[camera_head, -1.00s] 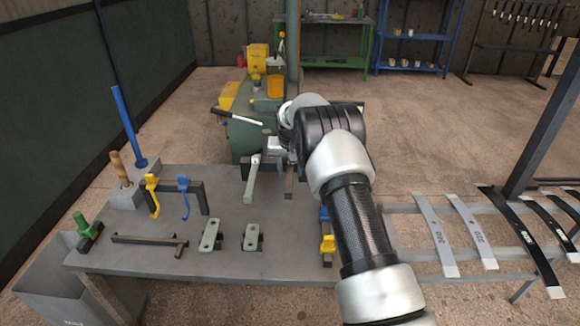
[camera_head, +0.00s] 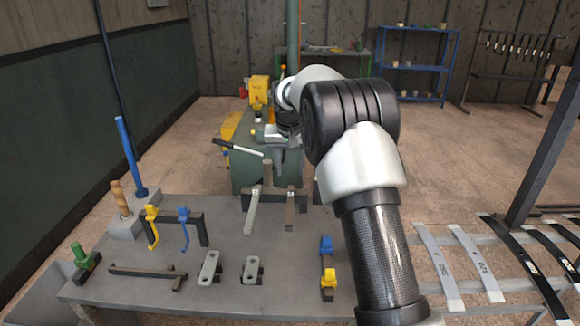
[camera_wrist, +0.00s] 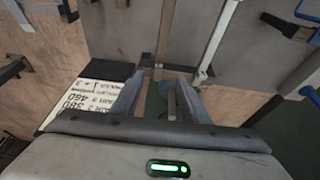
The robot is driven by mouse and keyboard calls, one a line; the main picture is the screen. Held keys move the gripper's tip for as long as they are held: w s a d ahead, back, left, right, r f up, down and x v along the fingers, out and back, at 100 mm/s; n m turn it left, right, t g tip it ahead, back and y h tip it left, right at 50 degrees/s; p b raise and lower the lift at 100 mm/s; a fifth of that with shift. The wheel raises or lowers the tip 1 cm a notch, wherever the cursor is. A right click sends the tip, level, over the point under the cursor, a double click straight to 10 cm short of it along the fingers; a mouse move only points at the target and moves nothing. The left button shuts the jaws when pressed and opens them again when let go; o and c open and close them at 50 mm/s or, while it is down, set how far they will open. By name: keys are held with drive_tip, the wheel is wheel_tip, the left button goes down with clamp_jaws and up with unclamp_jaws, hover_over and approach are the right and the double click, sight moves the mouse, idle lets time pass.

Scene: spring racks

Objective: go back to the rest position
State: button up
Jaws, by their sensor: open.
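My gripper (camera_head: 279,160) is above the far edge of the grey workbench (camera_head: 205,275) in the head view, partly hidden behind my arm. In the wrist view my gripper (camera_wrist: 158,98) has its two fingers spread apart, with nothing seen held between them. A rack with a pale grey lever (camera_head: 252,212) and a brown bar (camera_head: 291,210) stands on the bench below it. The pale lever also shows in the wrist view (camera_wrist: 217,42).
Yellow and blue hooks (camera_head: 183,228) hang on a dark stand at the bench's left. A green machine (camera_head: 250,177) stands behind the bench. Curved leaf springs (camera_head: 441,267) lie on a rack at the right.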

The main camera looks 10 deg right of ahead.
drive_tip(key=shift+r, duration=0.15)
drive_tip(key=s+d+r+t+p, duration=0.1)
drive_tip(key=s+r+p, duration=0.3)
drive_tip(key=s+r, duration=1.45)
drive_tip(key=s+n+t+p, duration=0.1)
drive_tip(key=s+n+p, duration=0.1)
drive_tip(key=s, duration=2.3)
drive_tip(key=shift+s+f+y+p, duration=0.2)
drive_tip(key=shift+f+y+p, duration=0.2)
drive_tip(key=shift+p, duration=0.2)
